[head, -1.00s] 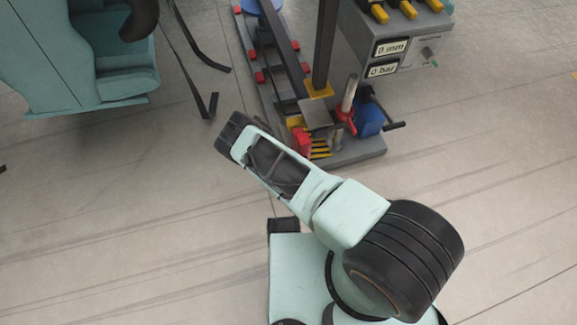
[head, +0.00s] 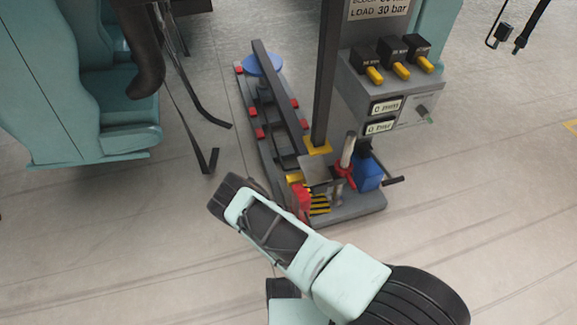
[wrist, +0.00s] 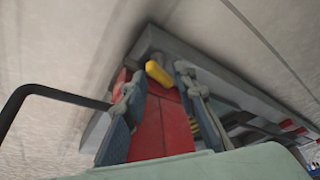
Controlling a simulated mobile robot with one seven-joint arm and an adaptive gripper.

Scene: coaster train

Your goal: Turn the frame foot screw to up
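My gripper (wrist: 160,78) shows in the wrist view with its two blue-grey fingers spread apart. A red block (wrist: 160,125) with a small yellow piece (wrist: 158,73) shows between and beyond the fingers; I cannot tell whether they touch it. A bent black bar (wrist: 55,90) is at the left. In the head view the frame foot (head: 352,210) is a grey base carrying a red block (head: 301,200), a red-collared metal post (head: 345,165) and a blue block (head: 368,173) with a black crank handle (head: 393,181). I cannot tell which is the foot screw. My fingers are hidden there.
A dark upright post (head: 326,75) rises from the base. A grey control box (head: 395,95) with yellow levers stands behind it. Teal seats (head: 90,100) with hanging black straps (head: 190,90) are at the left. Open floor lies at the right and front left.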

